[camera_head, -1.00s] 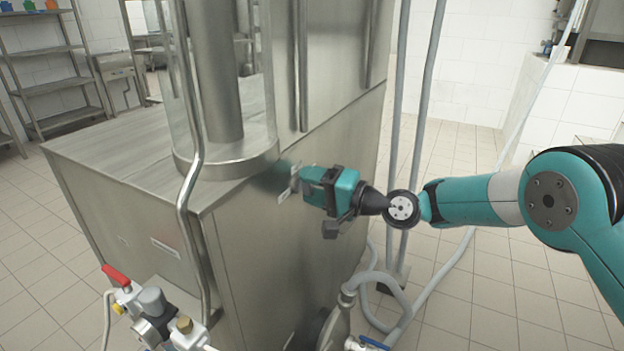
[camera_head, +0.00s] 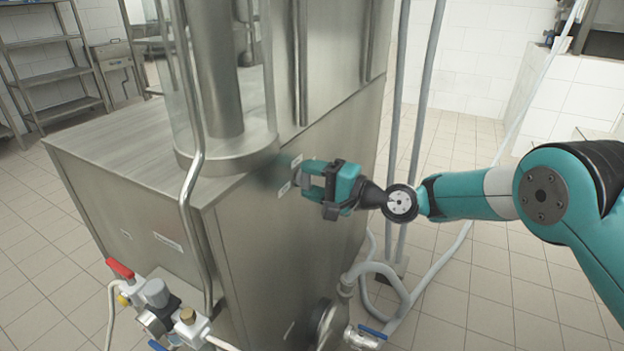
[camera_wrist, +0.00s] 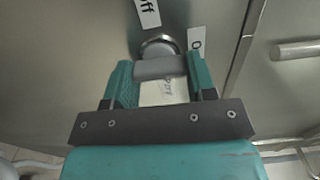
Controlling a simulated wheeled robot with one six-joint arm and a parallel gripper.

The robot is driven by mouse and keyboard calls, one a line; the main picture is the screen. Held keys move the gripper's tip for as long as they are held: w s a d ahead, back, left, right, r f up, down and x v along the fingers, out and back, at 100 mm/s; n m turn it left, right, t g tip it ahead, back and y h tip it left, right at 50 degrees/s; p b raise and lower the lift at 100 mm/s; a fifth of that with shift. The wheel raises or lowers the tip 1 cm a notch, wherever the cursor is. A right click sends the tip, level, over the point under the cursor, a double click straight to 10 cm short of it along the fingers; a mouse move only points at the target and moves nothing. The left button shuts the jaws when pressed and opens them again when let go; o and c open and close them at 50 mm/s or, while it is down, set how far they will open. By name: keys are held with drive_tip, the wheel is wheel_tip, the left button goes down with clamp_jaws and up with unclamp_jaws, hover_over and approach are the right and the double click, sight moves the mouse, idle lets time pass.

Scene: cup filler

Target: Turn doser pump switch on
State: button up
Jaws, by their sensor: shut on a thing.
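The doser pump switch (camera_wrist: 160,67) shows in the wrist view as a grey bar handle on a round metal base, on the steel side panel of the machine. My gripper (camera_wrist: 161,78) is shut on this handle, with one teal finger on each side. In the head view my gripper (camera_head: 303,180) is at the panel, and the switch itself is mostly hidden by it. A white label reading "off" (camera_wrist: 148,12) sits above and left of the switch. Another label (camera_wrist: 196,42), starting with "O", sits to its right. A third white piece with lettering (camera_wrist: 162,93) shows between the fingers.
The steel machine (camera_head: 130,165) carries a glass cylinder and a bent metal pipe (camera_head: 188,215). A red-handled valve (camera_head: 120,268) is at lower left. Grey hoses (camera_head: 425,110) run behind my arm. Open tiled floor (camera_head: 480,290) lies to the right.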

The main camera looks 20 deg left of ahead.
drive_tip(key=o, duration=0.9)
drive_tip(key=shift+o, duration=0.2)
drive_tip(key=s+d, duration=0.1)
drive_tip(key=d, duration=1.6)
drive_tip(key=shift+s+d+b, duration=0.2)
drive_tip(key=shift+b, duration=0.15)
drive_tip(key=s+d+r+n+g+h, duration=0.1)
drive_tip(key=s+d+r+n+h, duration=0.35)
drive_tip(key=s, duration=0.35)
drive_tip(key=s+d+r+n+g+h, duration=0.1)
drive_tip(key=s+d+r+n+h, duration=0.3)
drive_tip(key=s, duration=0.4)
drive_tip(key=s+d+h, duration=0.5)
drive_tip(key=s+d, duration=0.5)
drive_tip(key=d, duration=0.1)
wheel_tip(320, 180, up, 15)
drive_tip(key=p, duration=1.5)
drive_tip(key=shift+s+r+t+p, duration=0.15)
drive_tip(key=shift+s+t+p, duration=0.15)
drive_tip(key=shift+t, duration=0.1)
